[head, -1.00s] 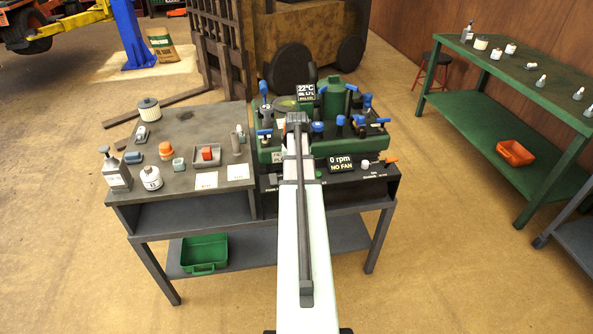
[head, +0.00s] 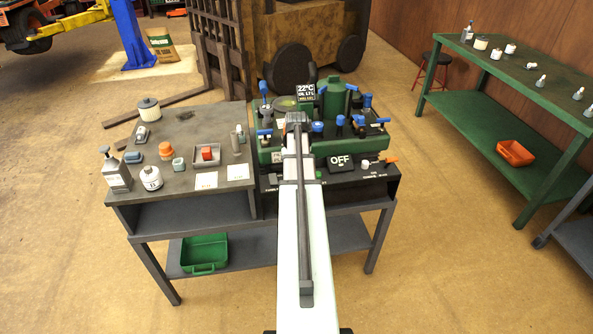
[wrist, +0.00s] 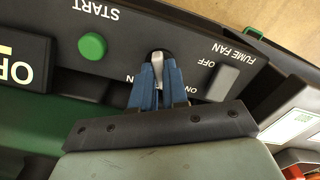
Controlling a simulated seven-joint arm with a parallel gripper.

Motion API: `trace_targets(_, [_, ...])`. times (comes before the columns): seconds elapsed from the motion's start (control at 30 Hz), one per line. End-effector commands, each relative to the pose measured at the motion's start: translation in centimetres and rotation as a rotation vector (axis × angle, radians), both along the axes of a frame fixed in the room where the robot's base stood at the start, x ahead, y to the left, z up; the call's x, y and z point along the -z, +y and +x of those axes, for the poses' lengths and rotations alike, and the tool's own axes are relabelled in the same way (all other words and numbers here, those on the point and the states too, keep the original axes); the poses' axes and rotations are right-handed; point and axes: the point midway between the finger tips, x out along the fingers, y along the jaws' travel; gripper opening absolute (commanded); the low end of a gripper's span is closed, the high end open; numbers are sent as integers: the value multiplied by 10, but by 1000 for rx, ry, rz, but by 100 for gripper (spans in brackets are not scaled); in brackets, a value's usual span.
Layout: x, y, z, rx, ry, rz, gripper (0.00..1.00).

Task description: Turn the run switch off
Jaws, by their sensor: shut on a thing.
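The run switch (wrist: 157,60) is a small silver lever on the dark control panel in the wrist view. My gripper (wrist: 159,82) has its blue fingers closed around this lever, whose tip shows just beyond them. Part of the lettering by the lever is covered by the fingers. The panel display (head: 341,162) reads OFF in the head view, and part of it also shows in the wrist view (wrist: 22,66). In the head view my arm hides the gripper and the switch.
A green START button (wrist: 92,46) and a grey fume fan switch (wrist: 222,82) flank the lever closely. Blue-handled valves (head: 317,127) stand on the green machine behind. The grey bench (head: 186,118) at left holds bottles and small parts.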

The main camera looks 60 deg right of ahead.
Motion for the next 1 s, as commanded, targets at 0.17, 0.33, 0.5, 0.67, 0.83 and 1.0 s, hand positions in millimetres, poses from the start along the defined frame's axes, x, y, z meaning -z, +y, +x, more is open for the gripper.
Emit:
trace_targets(0.17, [0, 0, 0, -40, 0, 0, 0])
trace_targets(0.33, [0, 0, 0, -54, 0, -1, 0])
trace_targets(0.5, [0, 0, 0, -56, 0, -1, 0])
trace_targets(0.67, [0, 0, 0, -55, 0, -1, 15])
trace_targets(0.83, [0, 0, 0, -54, 0, -1, 31])
trace_targets(1.0, [0, 0, 0, -53, 0, 0, 39])
